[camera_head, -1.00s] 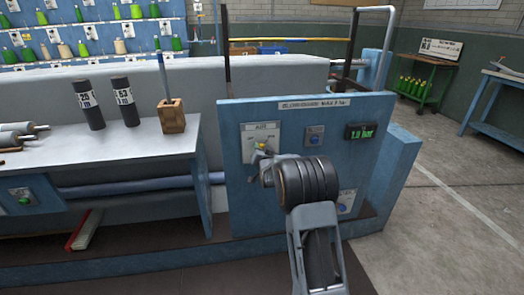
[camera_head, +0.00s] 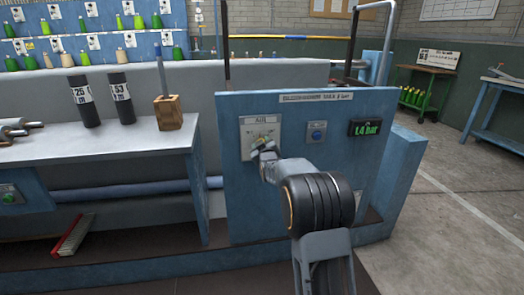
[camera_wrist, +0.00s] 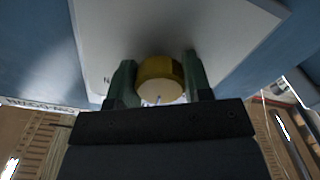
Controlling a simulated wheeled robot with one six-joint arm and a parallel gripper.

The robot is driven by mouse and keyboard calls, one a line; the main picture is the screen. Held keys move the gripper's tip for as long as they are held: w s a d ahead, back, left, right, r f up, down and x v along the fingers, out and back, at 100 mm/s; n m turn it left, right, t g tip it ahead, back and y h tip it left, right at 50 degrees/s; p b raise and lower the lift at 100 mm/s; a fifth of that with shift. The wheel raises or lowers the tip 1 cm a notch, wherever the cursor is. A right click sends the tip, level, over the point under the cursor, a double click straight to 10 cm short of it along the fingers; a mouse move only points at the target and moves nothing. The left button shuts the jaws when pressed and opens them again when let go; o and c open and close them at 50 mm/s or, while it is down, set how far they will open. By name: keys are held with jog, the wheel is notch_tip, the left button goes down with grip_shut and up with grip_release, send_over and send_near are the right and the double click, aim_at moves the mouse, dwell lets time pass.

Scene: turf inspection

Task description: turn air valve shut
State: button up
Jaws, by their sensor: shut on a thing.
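The air valve (camera_head: 264,137) is a small yellow-brass handle on a white plate labelled "AIR" (camera_head: 247,147) on the blue panel. In the wrist view its round brass end (camera_wrist: 160,78) sits between my two dark green fingers. My gripper (camera_head: 262,149) is at the plate, shut on the valve handle; the wrist view shows the gripper (camera_wrist: 160,85) with a finger on each side of it. My wrist hides part of the plate's lower side.
A blue button plate (camera_head: 317,132) is between the valve and the display. A bench (camera_head: 110,160) at the left carries two dark cylinders (camera_head: 121,98) and a wooden block (camera_head: 168,112). Bare floor (camera_head: 430,240) is at the right.

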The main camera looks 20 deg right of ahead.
jog(key=n+b, duration=0.3)
jog(key=n, duration=0.1)
jog(key=shift+d+r+n+b, duration=0.1)
jog(key=shift+n+b, duration=0.65)
jog(key=shift+n, duration=0.75)
jog(key=shift+r, duration=0.15)
jog(key=o, duration=0.7)
jog(key=shift+d, duration=0.1)
jog(key=shift+o, duration=1.1)
jog(key=shift+s+a, duration=0.1)
jog(key=shift+a, duration=0.1)
jog(key=s+a+p, duration=0.2)
jog(key=s, duration=1.1)
jog(key=shift+s+a, duration=0.2)
jog(key=shift+a, duration=0.1)
